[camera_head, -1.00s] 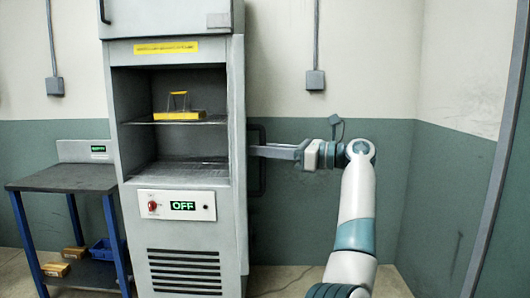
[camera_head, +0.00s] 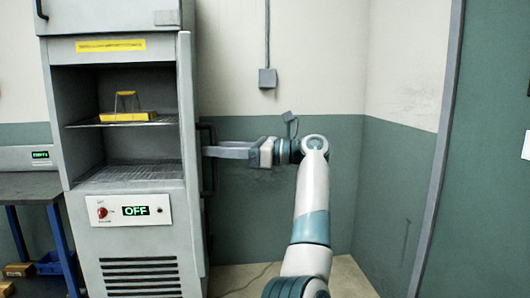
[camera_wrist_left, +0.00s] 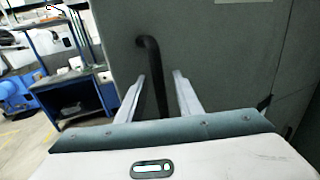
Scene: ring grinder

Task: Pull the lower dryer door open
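The dryer (camera_head: 122,235) stands at the left in the head view, with its lower compartment open to view. The lower door (camera_head: 189,150) shows nearly edge-on at the compartment's right side, swung out. Its black handle (camera_head: 208,185) is on the outer face; it also shows in the left wrist view (camera_wrist_left: 150,55) as a bent bar. My left gripper (camera_head: 206,152) reaches the handle from the right. In the left wrist view its fingers (camera_wrist_left: 159,76) are apart, one on each side of the handle, with gaps visible. My right gripper is in neither view.
A yellow-handled item (camera_head: 126,115) stands on the upper rack inside. The upper door (camera_head: 110,16) is closed. A dark-topped table (camera_head: 28,187) stands left of the dryer. Floor (camera_head: 345,277) shows free at the right, before the green wall.

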